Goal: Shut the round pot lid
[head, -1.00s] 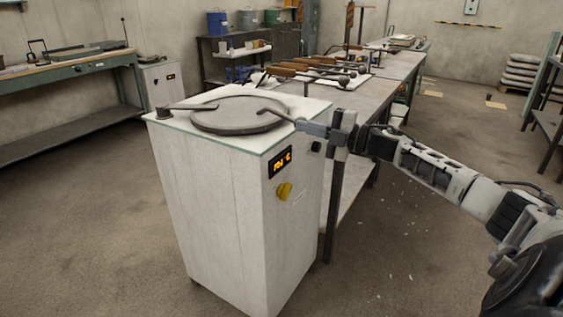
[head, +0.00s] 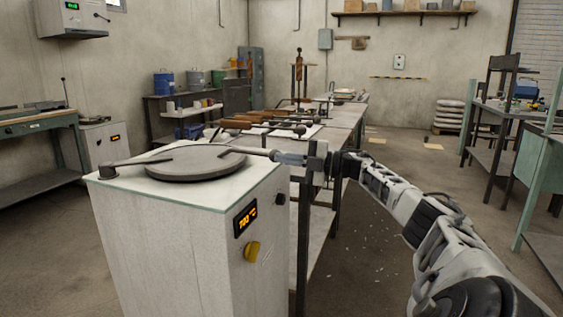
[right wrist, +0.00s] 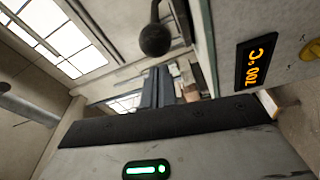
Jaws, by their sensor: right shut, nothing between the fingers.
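The round pot lid (head: 195,164) is a flat grey disc lying level on top of the white furnace cabinet (head: 165,240). Its hinge arm runs left to a dark post (head: 107,171). A thin handle (head: 246,151) sticks out from the lid to the right. My right gripper (head: 274,156) is at the outer end of this handle, shut and empty. In the right wrist view its fingers (right wrist: 157,88) are together, with a dark ball knob (right wrist: 155,40) just beyond their tips. I cannot tell whether they touch it. The left gripper is not in view.
The cabinet has a lit display (head: 245,219) and a yellow knob (head: 252,251). A long bench (head: 338,138) stands behind, with wooden-handled tools (head: 252,121) on it. Open floor (head: 385,220) lies to the right.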

